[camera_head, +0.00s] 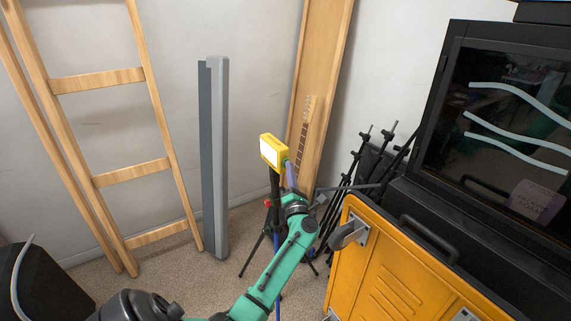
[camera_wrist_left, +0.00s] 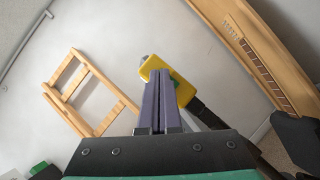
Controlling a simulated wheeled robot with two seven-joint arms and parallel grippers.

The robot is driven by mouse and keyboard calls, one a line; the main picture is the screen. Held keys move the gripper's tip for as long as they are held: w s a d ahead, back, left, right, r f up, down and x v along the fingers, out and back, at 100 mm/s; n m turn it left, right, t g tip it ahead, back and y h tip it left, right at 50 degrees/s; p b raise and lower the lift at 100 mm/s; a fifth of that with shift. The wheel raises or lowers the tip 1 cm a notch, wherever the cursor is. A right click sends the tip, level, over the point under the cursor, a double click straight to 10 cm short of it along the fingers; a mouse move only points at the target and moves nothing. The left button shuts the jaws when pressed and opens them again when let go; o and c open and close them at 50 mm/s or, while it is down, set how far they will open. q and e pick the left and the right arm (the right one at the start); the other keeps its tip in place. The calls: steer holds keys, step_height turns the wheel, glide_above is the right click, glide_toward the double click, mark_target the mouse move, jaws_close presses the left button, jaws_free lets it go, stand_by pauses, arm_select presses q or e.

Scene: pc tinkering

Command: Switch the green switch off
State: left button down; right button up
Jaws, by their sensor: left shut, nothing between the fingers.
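A yellow work light (camera_head: 268,147) with a bright white face stands on a dark tripod (camera_head: 275,190) near the middle of the head view. A small green patch (camera_head: 284,152), which looks like the green switch, shows at its right side. My left gripper (camera_head: 289,166) has its purple fingers shut and empty, pointing up right beside the light. In the left wrist view the fingertips (camera_wrist_left: 159,74) overlap the yellow light (camera_wrist_left: 183,88). I cannot tell whether they touch it. My right gripper is out of view.
An orange cabinet (camera_head: 385,270) and a black PC case (camera_head: 455,110) stand at the right. Several black stands (camera_head: 370,160) lean behind the light. A wooden ladder (camera_head: 97,80), a grey beam (camera_head: 221,150) and a wooden board with a guitar neck (camera_head: 303,130) line the wall.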

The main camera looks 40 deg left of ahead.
arm_select(q)
steer(key=shift+w+a+b, duration=0.15)
steer(key=shift+a+b, duration=0.05)
steer(key=shift+a, duration=0.35)
steer(key=shift+w+a+b, duration=0.15)
steer(key=shift+a+b, duration=0.05)
steer(key=shift+a, duration=0.3)
steer(key=shift+a, duration=0.15)
steer(key=shift+r, duration=0.1)
steer(key=d, duration=0.2)
steer(key=s+d+p, duration=0.1)
steer(key=d, duration=0.2)
steer(key=shift+s+d, duration=0.25)
steer(key=shift+d, duration=0.05)
steer(key=shift+f, duration=0.2)
steer(key=b+v, duration=0.3)
steer(key=v, duration=1.1)
steer(key=shift+s+d+b, duration=0.25)
steer(key=shift+b, duration=0.05)
